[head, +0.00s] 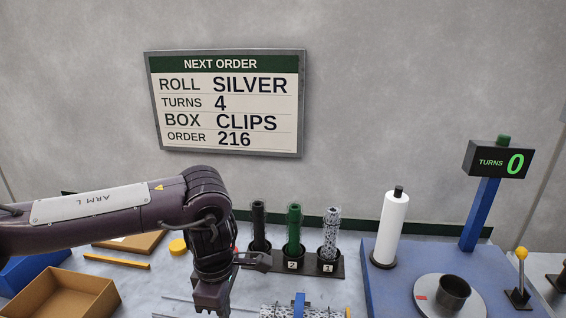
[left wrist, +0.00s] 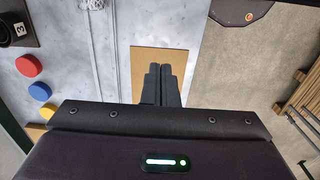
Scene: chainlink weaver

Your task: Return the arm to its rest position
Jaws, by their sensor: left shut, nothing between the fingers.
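My left arm comes in from the left in the head view, bent downward at the wrist. My left gripper (head: 212,300) hangs above the bench at the lower middle, partly cut by the bottom edge. In the left wrist view the two dark fingers of the left gripper (left wrist: 163,72) are together, with nothing between them. They point over a flat tan surface (left wrist: 142,58). My right arm and gripper do not show.
Black, green and silver rolls (head: 294,228) stand in a numbered rack just right of my left arm. A cardboard box (head: 68,285) is at left. A white roll (head: 391,228) and a turntable with a dark cup (head: 455,292) stand on the blue base. Coloured discs (left wrist: 29,65) lie on the bench.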

